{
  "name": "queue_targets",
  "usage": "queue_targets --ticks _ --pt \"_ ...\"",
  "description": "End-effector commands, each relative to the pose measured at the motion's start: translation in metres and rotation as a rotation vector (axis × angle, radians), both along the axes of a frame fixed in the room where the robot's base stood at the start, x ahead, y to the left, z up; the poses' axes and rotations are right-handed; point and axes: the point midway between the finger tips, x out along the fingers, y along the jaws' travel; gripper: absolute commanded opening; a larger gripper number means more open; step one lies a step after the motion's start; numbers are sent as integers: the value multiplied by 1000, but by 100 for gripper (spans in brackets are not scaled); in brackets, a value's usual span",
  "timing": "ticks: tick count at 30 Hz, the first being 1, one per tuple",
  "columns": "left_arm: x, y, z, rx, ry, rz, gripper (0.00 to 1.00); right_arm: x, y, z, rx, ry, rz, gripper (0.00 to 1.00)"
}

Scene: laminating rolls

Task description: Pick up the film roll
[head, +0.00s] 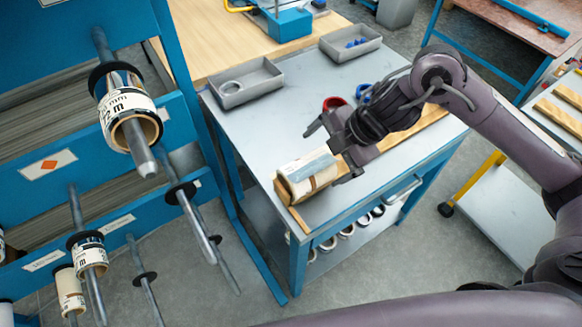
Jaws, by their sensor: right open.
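A film roll (301,177) with a pale label lies on its side near the front left of the grey-topped cart, in a wooden cradle (296,217). My right gripper (326,150) reaches in from the right, just behind and right of the roll. Its jaws are open, with one finger at the far side of the roll and one at its right end. I cannot tell whether a finger touches the roll. My left gripper is not in view.
A blue rack (100,140) on the left has projecting spindles, one bearing a large roll (128,112). Two grey trays (246,84) and red and blue tape rings (334,104) sit on the cart (262,124). Several rolls lie on its lower shelf.

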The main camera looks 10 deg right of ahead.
Motion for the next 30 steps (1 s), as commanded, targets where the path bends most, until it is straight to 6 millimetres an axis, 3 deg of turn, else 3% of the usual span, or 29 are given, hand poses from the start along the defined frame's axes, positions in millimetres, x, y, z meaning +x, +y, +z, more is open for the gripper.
queue_targets --ticks 10,15,25,30 --pt "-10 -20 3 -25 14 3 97 5 16 -36 -1 9 2 98" --pt "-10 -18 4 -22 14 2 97 10 26 -59 0 5 1 98" --pt "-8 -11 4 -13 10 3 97 13 30 -67 -2 2 2 98" --pt "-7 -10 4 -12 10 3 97 13 30 -67 -2 2 2 78"
